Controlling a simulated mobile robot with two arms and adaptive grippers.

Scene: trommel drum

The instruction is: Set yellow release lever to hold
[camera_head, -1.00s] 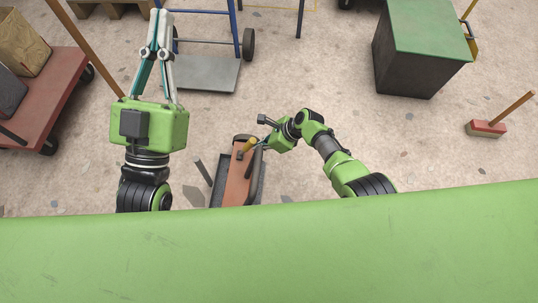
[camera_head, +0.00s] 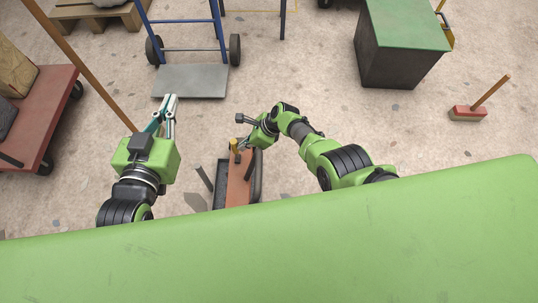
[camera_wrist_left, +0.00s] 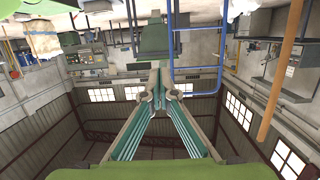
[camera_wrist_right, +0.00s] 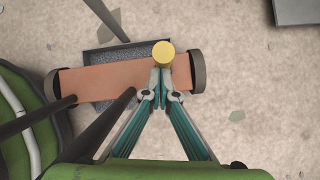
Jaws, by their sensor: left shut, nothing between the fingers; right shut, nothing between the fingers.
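The yellow release lever shows as a round yellow knob (camera_wrist_right: 164,54) above an orange-brown body with dark ends (camera_wrist_right: 110,80) in the right wrist view. In the head view the yellow knob (camera_head: 234,145) stands at the top of the same orange body (camera_head: 237,188), low in the middle. My right gripper (camera_wrist_right: 161,92) is shut and empty, its tips close to the knob; I cannot tell if they touch it. My left gripper (camera_head: 172,98) is shut and empty, well left of the lever, above the floor. It also shows in the left wrist view (camera_wrist_left: 161,90).
Dark rods (camera_wrist_right: 105,122) rise beside the orange body, close to my right gripper. A blue hand truck with a grey plate (camera_head: 190,82) stands at upper left, and a red cart (camera_head: 45,125) at far left. A green-topped dark box (camera_head: 405,60) stands at upper right. Floor between is free.

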